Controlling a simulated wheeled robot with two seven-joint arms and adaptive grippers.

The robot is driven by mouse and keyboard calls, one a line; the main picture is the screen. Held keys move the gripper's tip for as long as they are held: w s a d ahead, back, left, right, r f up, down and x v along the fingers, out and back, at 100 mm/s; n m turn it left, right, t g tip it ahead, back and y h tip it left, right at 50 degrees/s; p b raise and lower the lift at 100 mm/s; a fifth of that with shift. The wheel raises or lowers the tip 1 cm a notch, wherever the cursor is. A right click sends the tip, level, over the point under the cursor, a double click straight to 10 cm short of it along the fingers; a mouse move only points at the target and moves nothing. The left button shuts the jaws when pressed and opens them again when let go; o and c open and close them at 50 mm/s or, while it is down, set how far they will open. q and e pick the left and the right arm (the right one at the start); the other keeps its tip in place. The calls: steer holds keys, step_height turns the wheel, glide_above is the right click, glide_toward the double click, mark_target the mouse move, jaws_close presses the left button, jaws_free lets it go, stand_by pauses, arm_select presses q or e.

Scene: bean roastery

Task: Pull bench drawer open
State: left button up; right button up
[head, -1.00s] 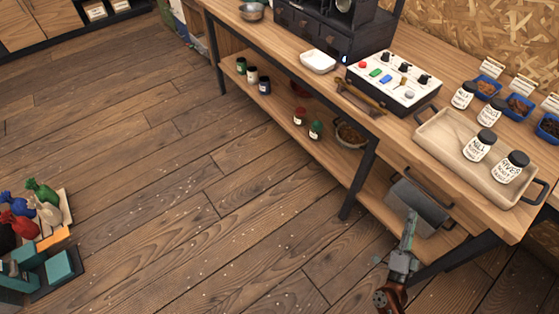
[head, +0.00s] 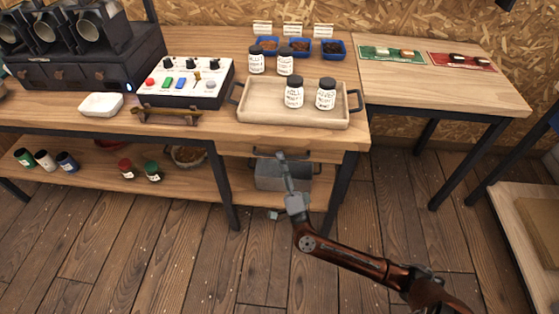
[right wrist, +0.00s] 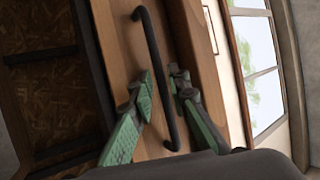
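The bench drawer (head: 240,148) sits under the right end of the bench top, below the tray. Its front looks flush with the bench. Its dark bar handle (head: 265,154) shows in the head view, and large in the right wrist view (right wrist: 152,40) on the light wood front. My right gripper (head: 284,165) is at the handle. In the right wrist view its two green-grey fingers (right wrist: 162,75) are apart, one on each side of the bar. I cannot tell whether they touch it. My left gripper is out of view.
A tray (head: 255,118) with jars stands on the bench above the drawer. A grey metal bin (head: 268,178) is on the shelf below. A side table (head: 450,90) stands at the right. The floor before the bench is clear.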

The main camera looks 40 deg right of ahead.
steer(key=shift+r, duration=0.1)
steer(key=shift+c, duration=0.3)
jaws_close()
